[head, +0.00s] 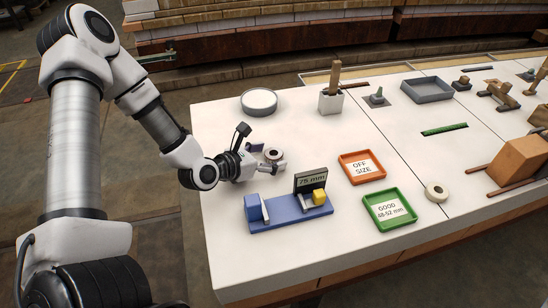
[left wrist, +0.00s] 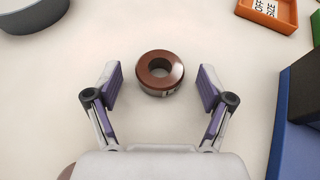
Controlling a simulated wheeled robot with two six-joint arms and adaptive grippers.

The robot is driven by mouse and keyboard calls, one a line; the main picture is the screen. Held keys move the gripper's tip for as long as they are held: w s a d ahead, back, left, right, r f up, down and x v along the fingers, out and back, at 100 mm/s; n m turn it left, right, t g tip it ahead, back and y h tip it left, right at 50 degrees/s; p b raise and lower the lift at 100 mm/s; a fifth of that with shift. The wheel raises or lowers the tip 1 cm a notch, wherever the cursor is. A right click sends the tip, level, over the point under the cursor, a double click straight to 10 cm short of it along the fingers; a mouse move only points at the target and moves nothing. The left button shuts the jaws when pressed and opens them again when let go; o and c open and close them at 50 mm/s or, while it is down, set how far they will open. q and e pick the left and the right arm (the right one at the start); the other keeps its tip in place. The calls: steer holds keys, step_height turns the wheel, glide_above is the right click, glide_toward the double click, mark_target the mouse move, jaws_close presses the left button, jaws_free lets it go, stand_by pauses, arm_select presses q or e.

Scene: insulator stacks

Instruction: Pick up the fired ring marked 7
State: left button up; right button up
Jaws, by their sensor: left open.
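A brown, glossy ring (left wrist: 160,73) lies flat on the white table in the left wrist view, with a pale mark on its near side too small to read. It also shows in the head view (head: 273,154), where it looks paler. My left gripper (head: 270,158) is open, low over the table, with its fingertips on either side of the ring. In the left wrist view gaps show between the ring and both fingers. A cream ring (head: 436,192) lies right of the green tray; no number on it is readable. My right gripper is not in view.
A blue gauge (head: 290,213) with a display stands close to my left gripper. A round dish (head: 259,102) stands behind. A brown block (head: 520,158) is at the right.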

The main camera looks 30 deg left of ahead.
arm_select(q)
steer(key=c, duration=1.2)
steer(key=shift+r, duration=0.2)
steer(key=shift+c, duration=0.2)
